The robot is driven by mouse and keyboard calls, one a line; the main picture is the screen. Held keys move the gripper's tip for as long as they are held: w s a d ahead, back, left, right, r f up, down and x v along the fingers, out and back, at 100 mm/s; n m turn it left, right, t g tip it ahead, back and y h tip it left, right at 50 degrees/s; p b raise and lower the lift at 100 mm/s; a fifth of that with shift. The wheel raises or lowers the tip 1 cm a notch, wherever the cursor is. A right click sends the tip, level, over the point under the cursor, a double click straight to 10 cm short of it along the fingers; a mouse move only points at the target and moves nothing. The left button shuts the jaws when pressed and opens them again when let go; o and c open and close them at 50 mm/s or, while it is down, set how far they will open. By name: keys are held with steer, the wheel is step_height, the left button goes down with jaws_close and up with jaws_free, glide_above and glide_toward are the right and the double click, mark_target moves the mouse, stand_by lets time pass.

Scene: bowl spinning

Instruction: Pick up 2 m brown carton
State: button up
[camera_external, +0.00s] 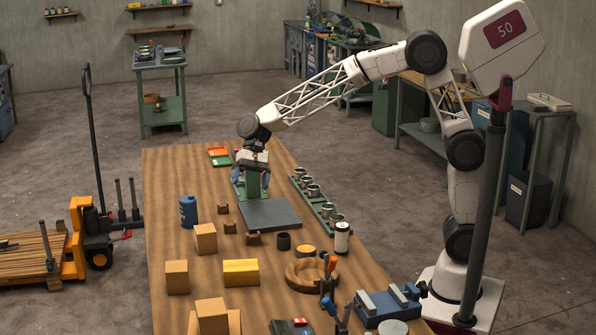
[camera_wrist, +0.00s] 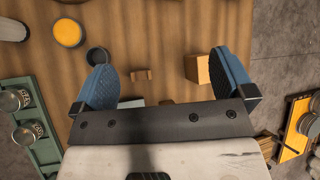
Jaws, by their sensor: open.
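Several brown cartons stand on the wooden table in the external view: one near the middle (camera_external: 205,238), one farther left (camera_external: 177,276) and one at the front (camera_external: 211,315). My gripper (camera_external: 251,183) is high at the far end of the table, by a dark plate and a green upright, apart from the cartons. In the wrist view my gripper (camera_wrist: 168,72) has its two blue fingers spread wide with nothing between them. A brown carton (camera_wrist: 197,68) shows just left of the right finger, which hides part of it.
A blue bottle (camera_external: 188,211), small brown blocks (camera_external: 230,228), a yellow block (camera_external: 240,272) and a round wooden bowl (camera_external: 312,274) share the table. A green rack of cups (camera_external: 318,204) lines the right edge. A vise (camera_external: 388,303) stands near my base. A pallet truck (camera_external: 90,238) is at left.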

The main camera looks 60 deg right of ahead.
steer(key=w+a+f+m+g+y, duration=0.1)
steer(key=w+a+f, duration=0.2)
steer(key=a, duration=0.4)
steer(key=w+a+f+m+g+y, duration=0.1)
steer(key=w+a+f, duration=0.2)
steer(key=a, duration=0.4)
steer(key=m+g+y, duration=0.1)
steer(key=m+g, duration=0.1)
glide_toward(176, 265)
steer(key=s+a+f, duration=0.2)
steer(key=shift+w+d+r, duration=0.1)
steer(key=shift+d, duration=0.1)
steer(key=shift+x, duration=1.3)
steer(key=shift+a+r+x, duration=0.1)
steer(key=shift+x, duration=1.2)
steer(key=shift+a+r+x, duration=0.1)
steer(key=shift+a+x, duration=0.05)
steer(key=shift+x, duration=1.15)
steer(key=shift+w, duration=0.1)
steer(key=c, duration=1)
